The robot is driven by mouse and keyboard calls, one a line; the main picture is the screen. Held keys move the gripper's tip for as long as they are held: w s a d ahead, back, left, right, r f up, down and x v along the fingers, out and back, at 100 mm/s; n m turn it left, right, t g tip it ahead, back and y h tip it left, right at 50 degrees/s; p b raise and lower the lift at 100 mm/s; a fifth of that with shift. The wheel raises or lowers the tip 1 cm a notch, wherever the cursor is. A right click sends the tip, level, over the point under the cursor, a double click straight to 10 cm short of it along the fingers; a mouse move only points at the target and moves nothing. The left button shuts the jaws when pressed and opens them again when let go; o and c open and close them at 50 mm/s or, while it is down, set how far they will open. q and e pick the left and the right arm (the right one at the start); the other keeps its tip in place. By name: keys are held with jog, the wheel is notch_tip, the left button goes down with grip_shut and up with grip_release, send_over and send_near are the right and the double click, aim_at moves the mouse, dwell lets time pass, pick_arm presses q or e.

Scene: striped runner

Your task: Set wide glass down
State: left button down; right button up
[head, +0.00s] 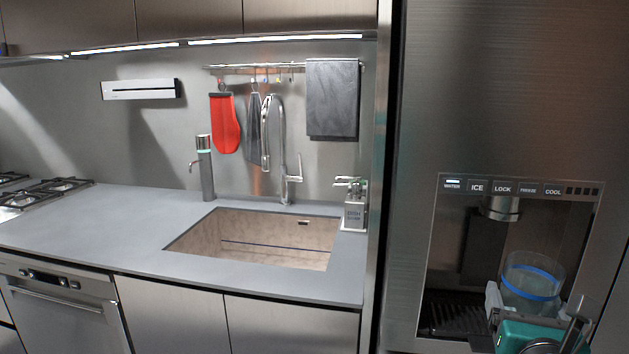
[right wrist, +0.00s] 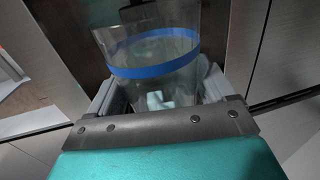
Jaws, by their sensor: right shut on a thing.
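A wide clear glass with a blue band (head: 532,283) is in front of the fridge's water dispenser at the right of the head view. My right gripper (head: 527,312) is shut on the glass. In the right wrist view the glass (right wrist: 155,58) stands upright between the two fingers of the gripper (right wrist: 160,95). Pale pieces that look like ice show in its lower part. I cannot tell whether the glass's base touches anything. My left gripper is not in view.
The dispenser recess has a dark drip grille (head: 455,318) and a spout (head: 501,208) above the glass. To the left, a grey counter (head: 110,225) has wide free room, with a sink (head: 262,238), soap dispenser (head: 355,208) and stove (head: 50,188).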

aim_at(527, 299)
jog(key=r, duration=0.1)
jog(key=a+r, duration=0.1)
jog(key=r, duration=0.1)
jog(key=shift+s+a+n+y, duration=0.2)
jog(key=shift+a+n+y, duration=0.1)
jog(key=shift+n, duration=0.1)
jog(key=s+a+f+n+y, duration=0.2)
jog(key=a+f+y, duration=0.1)
jog(key=a+f, duration=0.2)
jog(key=s+a+f+n+t+y, duration=0.1)
jog(key=s+a+f+n+y, duration=0.1)
jog(key=a+f, duration=0.4)
jog(key=shift+s+a+f+y, duration=0.15)
jog(key=shift+s+a+y, duration=0.1)
jog(key=shift+a+y, duration=0.45)
